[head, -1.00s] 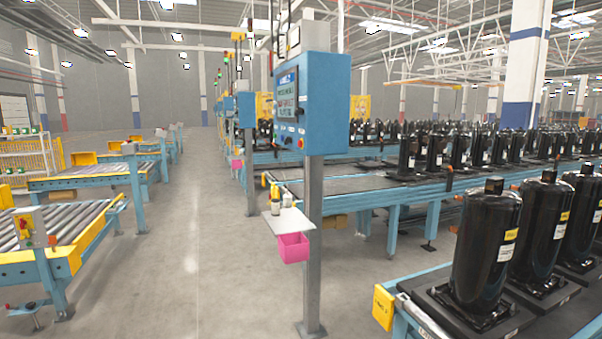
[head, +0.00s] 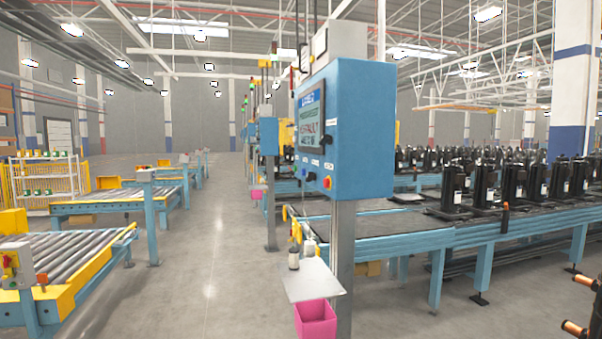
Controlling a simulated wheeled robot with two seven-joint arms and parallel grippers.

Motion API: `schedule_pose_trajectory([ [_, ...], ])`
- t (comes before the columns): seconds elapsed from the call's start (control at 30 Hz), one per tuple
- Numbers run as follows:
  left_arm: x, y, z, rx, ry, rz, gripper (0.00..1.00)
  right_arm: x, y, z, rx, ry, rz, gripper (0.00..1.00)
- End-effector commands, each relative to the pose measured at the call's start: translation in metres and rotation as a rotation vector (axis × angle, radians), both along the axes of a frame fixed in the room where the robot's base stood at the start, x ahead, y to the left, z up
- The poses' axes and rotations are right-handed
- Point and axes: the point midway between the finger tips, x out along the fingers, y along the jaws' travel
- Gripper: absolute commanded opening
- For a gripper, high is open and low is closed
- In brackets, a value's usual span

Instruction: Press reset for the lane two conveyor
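A blue control box (head: 362,135) stands on a grey post (head: 341,270) right of centre in the head view. Its panel faces left and shows at a steep angle. A screen (head: 309,120) with lines of text is on the upper part. The labels are too small to read, so I cannot tell which lane or which button is reset. Neither of my grippers is in view.
A small shelf (head: 309,281) with bottles and a pink bin (head: 316,318) hang from the post. Roller conveyors (head: 65,262) stand left, and a conveyor with black compressors (head: 455,190) runs right. Copper-ended parts (head: 574,328) jut in at lower right. The grey aisle floor (head: 205,265) is clear.

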Motion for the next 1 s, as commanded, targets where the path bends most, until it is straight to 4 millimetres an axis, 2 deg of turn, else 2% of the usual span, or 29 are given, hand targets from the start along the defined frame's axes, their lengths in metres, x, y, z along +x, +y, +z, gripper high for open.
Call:
schedule_pose_trajectory([
  [0.03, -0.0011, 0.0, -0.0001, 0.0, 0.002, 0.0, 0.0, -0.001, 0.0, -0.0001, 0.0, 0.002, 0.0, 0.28],
  [0.13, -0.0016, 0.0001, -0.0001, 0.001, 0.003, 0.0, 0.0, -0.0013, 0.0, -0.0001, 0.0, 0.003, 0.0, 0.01],
  [0.17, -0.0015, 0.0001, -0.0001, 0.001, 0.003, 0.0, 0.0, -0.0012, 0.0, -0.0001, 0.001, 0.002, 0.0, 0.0],
  [1.0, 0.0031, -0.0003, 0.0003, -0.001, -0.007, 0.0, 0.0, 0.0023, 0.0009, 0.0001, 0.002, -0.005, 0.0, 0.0],
])
